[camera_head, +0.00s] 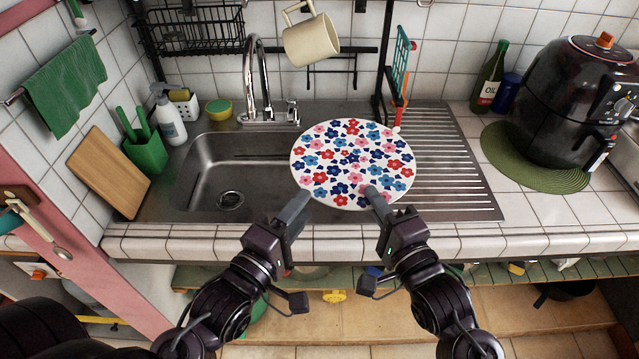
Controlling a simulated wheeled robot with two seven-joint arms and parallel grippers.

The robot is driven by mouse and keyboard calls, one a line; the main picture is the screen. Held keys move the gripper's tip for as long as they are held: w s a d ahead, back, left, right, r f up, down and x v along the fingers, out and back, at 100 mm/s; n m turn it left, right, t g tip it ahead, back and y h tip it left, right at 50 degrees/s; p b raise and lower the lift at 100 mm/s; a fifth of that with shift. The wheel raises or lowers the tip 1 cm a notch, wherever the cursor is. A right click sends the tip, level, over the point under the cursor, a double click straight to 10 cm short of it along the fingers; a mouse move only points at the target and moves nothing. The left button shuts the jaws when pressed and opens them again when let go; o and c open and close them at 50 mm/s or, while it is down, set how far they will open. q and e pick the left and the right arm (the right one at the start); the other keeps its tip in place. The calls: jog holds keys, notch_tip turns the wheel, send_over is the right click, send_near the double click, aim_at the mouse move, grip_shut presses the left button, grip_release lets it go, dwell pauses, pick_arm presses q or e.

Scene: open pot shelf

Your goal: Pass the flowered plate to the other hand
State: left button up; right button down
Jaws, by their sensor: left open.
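The flowered plate (345,158) is white and round with red, blue and pink flowers. It shows over the right part of the sink and the left part of the drainboard. My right gripper (373,196) is shut on the plate's near edge, its fingertips overlapping the rim. My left gripper (300,203) is open at the plate's near left edge. Its fingertips are close to the rim; I cannot tell whether they touch it.
The steel sink (190,180) has a faucet (255,85) behind it. A cutting board (107,172) and green holder (146,153) stand left. A cream mug (310,42) hangs above. A black air fryer (570,105) and oil bottle (488,80) stand right. The drainboard (455,170) is otherwise clear.

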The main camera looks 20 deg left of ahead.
aim_at(326, 177)
pick_arm(q)
jog(key=x, duration=0.9)
jog(key=shift+w, duration=0.1)
pick_arm(e)
jog(key=shift+r, duration=0.1)
pick_arm(q)
grip_shut()
jog(key=shift+r, duration=0.2)
pick_arm(e)
jog(key=c, duration=1.9)
grip_release()
jog(key=o, duration=0.3)
jog(key=shift+o, duration=0.2)
